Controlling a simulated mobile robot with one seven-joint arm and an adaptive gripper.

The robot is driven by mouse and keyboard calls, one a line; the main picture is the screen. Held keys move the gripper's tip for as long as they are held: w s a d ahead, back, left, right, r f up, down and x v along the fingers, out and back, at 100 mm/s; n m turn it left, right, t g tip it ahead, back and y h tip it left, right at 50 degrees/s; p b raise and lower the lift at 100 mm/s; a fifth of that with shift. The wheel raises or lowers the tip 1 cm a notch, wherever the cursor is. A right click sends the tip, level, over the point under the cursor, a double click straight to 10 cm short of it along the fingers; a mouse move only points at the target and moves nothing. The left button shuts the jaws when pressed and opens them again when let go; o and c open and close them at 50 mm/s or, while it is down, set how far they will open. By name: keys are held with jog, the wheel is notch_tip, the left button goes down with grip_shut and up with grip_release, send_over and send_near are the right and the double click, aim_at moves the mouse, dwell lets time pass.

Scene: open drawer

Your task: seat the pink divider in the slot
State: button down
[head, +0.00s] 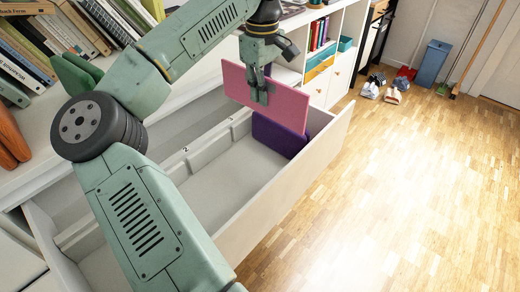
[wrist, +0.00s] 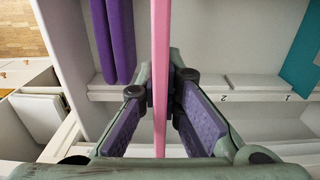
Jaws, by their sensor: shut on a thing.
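The pink divider (head: 288,103) is a thin flat panel, held upright over the far end of the open drawer (head: 295,170). My gripper (head: 260,93) is shut on its upper part. In the wrist view the divider (wrist: 160,40) shows edge-on as a narrow pink strip between my fingertips (wrist: 163,92). Slot blocks with the labels 1 and 2 (wrist: 223,98) line a drawer wall, to the right of the divider in the wrist view. The divider's lower edge overlaps a purple panel in the head view; whether it touches anything there I cannot tell.
Purple panels (wrist: 121,40) stand in the drawer left of the pink divider in the wrist view; one also shows in the head view (head: 280,137). A teal panel (wrist: 302,55) is at the right. Books (head: 25,55) line the cabinet top. The drawer floor (head: 225,175) looks bare.

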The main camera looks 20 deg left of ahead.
aim_at(262, 112)
notch_tip(262, 112, down, 18)
jog(key=shift+r, duration=0.1)
dwell(0.4)
jog(key=shift+f+b, duration=0.2)
jog(key=shift+b, duration=0.2)
jog(key=c, duration=1.8)
grip_release()
jog(key=shift+r, duration=0.15)
notch_tip(262, 112, up, 12)
jog(key=shift+r+p, duration=0.1)
jog(key=shift+p, duration=0.2)
